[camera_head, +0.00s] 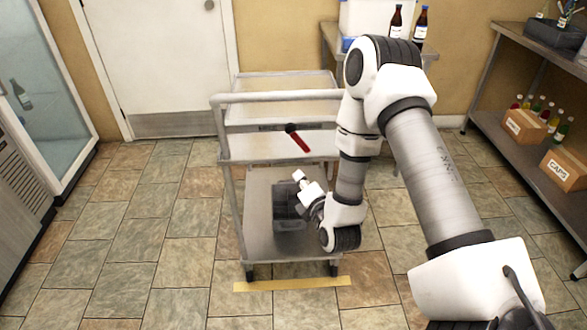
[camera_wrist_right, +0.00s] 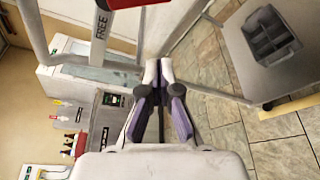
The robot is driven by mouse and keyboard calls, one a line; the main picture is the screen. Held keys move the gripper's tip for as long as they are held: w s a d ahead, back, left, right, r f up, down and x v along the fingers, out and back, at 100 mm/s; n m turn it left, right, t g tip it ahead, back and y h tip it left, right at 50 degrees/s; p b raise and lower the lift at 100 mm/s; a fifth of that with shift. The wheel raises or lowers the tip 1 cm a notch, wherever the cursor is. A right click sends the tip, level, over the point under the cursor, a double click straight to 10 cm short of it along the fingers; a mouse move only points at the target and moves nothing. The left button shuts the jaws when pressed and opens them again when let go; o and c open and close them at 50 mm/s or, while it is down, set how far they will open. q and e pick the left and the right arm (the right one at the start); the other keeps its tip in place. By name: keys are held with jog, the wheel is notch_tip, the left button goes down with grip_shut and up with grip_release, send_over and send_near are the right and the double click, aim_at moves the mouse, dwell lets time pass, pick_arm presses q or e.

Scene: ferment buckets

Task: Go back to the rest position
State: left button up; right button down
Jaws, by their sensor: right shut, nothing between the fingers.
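My right arm reaches in from the right in the head view. Its gripper (camera_head: 300,178) is in front of the metal cart (camera_head: 272,97), between the upper and lower shelves. In the wrist view the right gripper (camera_wrist_right: 158,72) has its fingertips together, with nothing between them. My left gripper is in neither view.
A red object with a dark end (camera_head: 299,138) is at the cart's upper shelf. A dark divided bin (camera_head: 288,222) sits on the lower shelf. A shelf unit (camera_head: 490,130) with boxes and bottles stands right, a glass-door fridge (camera_head: 45,75) left. Tiled floor (camera_head: 150,215) is clear at left.

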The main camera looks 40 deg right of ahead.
jog(key=s+a+f+m+g+y+p, duration=0.4)
jog(key=s+a+f+g, duration=0.4)
jog(key=s+a+f, duration=0.5)
jog(key=s+f+m+g, duration=0.2)
jog(key=s+m+g, duration=0.1)
jog(key=s+m, duration=0.4)
jog(key=s+f+m+g, duration=0.3)
jog(key=s+m+g, duration=0.1)
jog(key=s+m, duration=0.4)
jog(key=shift+d+m, duration=0.15)
jog(key=shift+m, duration=0.95)
jog(key=shift+s, duration=0.15)
